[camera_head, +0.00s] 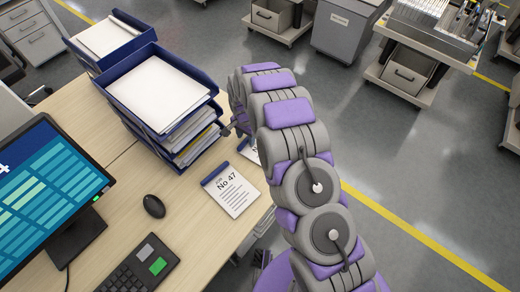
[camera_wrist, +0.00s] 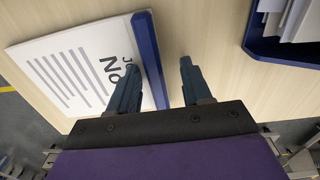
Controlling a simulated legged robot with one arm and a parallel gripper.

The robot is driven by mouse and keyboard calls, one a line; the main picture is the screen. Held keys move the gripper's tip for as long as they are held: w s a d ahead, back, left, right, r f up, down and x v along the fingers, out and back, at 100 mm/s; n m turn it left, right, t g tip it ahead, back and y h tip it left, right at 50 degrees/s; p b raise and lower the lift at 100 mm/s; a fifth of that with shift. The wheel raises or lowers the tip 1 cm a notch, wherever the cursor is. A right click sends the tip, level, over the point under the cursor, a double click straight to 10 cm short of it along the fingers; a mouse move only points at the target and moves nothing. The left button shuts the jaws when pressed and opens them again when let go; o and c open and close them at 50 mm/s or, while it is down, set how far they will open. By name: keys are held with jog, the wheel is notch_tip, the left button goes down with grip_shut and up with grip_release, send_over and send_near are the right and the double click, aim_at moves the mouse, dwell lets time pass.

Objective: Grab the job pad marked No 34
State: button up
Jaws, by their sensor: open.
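A white job pad (camera_wrist: 75,75) with a blue binding strip lies on the wooden desk in the wrist view. It reads "No", but my left finger hides the number. My gripper (camera_wrist: 160,68) is open over it: the left finger overlaps the printed side, and the strip shows between the fingers. I cannot tell whether they touch. In the head view, a pad (camera_head: 249,150) mostly hidden behind my arm shows only a corner. A pad marked No 47 (camera_head: 232,192) lies fully visible nearer the desk's front. No number 34 is readable.
A stack of blue paper trays (camera_head: 165,105) stands left of my gripper; a blue tray (camera_wrist: 285,50) shows in the wrist view. A monitor (camera_head: 45,195), mouse (camera_head: 154,206) and keypad (camera_head: 138,268) are on the desk. Trolleys stand across the grey floor.

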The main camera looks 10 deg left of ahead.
jog(key=shift+d, duration=0.4)
jog(key=shift+c, duration=0.3)
jog(key=shift+d, duration=0.1)
jog(key=shift+c, duration=0.8)
jog(key=shift+a, duration=0.3)
grip_shut()
jog(key=shift+d, duration=0.15)
